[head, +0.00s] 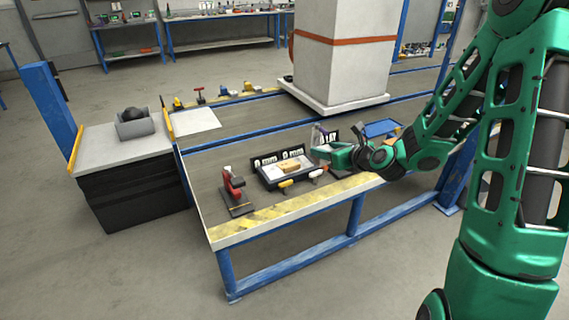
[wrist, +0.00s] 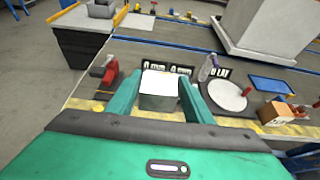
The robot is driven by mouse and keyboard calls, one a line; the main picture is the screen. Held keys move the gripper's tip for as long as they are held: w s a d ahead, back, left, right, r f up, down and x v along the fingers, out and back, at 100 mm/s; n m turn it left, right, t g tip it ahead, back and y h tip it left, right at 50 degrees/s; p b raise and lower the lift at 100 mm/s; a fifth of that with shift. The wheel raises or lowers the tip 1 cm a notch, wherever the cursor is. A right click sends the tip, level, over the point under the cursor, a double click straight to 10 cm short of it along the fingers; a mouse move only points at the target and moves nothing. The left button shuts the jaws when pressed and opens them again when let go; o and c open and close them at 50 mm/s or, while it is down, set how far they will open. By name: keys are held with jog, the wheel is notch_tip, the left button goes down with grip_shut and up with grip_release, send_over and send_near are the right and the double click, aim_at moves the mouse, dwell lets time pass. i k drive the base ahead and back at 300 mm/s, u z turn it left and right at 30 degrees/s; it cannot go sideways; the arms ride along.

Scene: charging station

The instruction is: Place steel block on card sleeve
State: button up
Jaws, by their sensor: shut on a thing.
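My gripper (wrist: 158,98) is shut on a steel block (wrist: 158,101), a grey block with a bright top face, held between the two green fingers. In the head view my gripper (head: 333,155) is over the workbench; the block is not clearly visible there. In the wrist view an orange-brown box (wrist: 276,112) stands at the right. I cannot tell which of these is the card sleeve. The held block hides part of the bench in the wrist view.
A red clamp-like tool (head: 234,186) stands left of the black tray. A bottle (wrist: 208,67), a white disc (wrist: 229,96) and a blue tray (wrist: 272,84) are right of my gripper. A large white column (head: 343,55) stands behind. The bench's striped front-left edge is clear.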

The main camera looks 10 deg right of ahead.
aim_at(287, 164)
jog(key=i, duration=0.95)
jog(key=z, duration=0.05)
